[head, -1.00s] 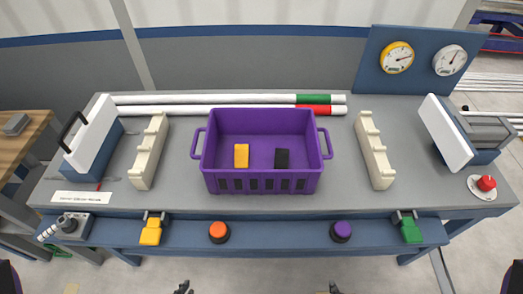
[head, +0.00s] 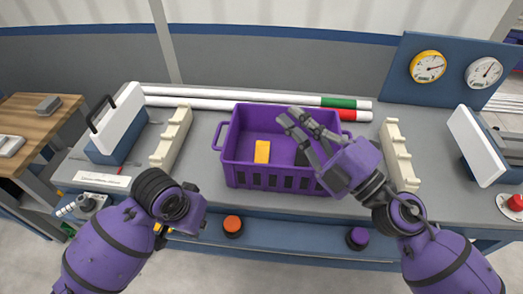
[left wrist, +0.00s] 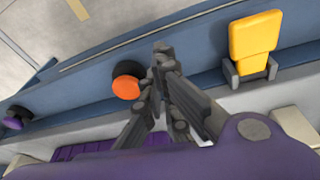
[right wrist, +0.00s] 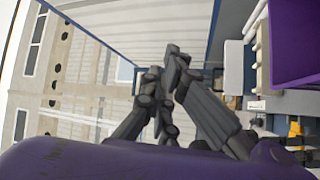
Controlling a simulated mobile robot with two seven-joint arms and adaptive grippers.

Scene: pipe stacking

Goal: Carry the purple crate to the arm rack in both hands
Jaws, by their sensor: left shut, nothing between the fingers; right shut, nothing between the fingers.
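The purple crate (head: 275,178) stands upright on the grey table, with a yellow block (head: 262,152) and a partly hidden black block (head: 302,157) inside. Two cream notched racks, left (head: 171,138) and right (head: 399,155), flank the crate; which is the arm rack is unclear.
Two white pipes with green (head: 335,101) and red (head: 325,115) ends lie behind the crate. Orange (head: 232,224) and purple (head: 357,237) buttons sit on the front ledge. A gauge panel (head: 450,72) stands at the back right.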

